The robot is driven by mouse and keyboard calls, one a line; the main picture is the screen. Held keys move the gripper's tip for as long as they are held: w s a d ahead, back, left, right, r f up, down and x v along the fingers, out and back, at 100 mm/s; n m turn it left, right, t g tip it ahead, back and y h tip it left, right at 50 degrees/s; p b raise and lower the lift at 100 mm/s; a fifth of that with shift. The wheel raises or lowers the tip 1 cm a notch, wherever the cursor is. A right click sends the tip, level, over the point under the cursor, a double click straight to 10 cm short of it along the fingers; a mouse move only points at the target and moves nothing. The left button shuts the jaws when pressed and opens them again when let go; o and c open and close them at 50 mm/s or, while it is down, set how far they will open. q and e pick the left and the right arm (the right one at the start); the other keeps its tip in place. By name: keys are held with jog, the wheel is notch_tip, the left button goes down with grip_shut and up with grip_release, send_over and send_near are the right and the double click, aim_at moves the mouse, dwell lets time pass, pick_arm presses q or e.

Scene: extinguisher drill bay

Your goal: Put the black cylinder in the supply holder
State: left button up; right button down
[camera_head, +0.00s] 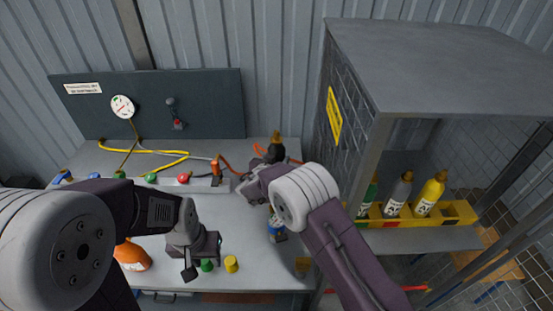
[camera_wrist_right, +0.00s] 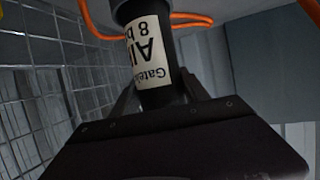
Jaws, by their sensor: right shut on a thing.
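The black cylinder (camera_head: 275,153), with an orange-yellow top, is near the back right of the bench. In the right wrist view the black cylinder (camera_wrist_right: 158,62) shows a white label, with its lower end between my right gripper's jaws. My right gripper (camera_head: 264,172) is shut on it; my wrist partly hides the grip. My left gripper (camera_head: 203,262) is open and empty above the front of the bench, beside a green and a yellow piece. No holder is clearly marked as the supply holder; the area below the black cylinder is hidden.
A yellow rack (camera_head: 465,212) in the mesh cage at right holds green, grey and yellow (camera_head: 431,194) cylinders. An orange hose (camera_head: 233,168) runs near the black cylinder. A manifold (camera_head: 170,183) with coloured knobs and an orange object (camera_head: 131,256) are on the bench.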

jog(key=shift+r, duration=0.2)
jog(key=shift+s, duration=0.1)
jog(key=shift+f+b, duration=0.2)
jog(key=shift+b, duration=0.2)
jog(key=c, duration=0.6)
grip_release()
jog(key=shift+o, duration=0.2)
jog(key=shift+s, duration=0.1)
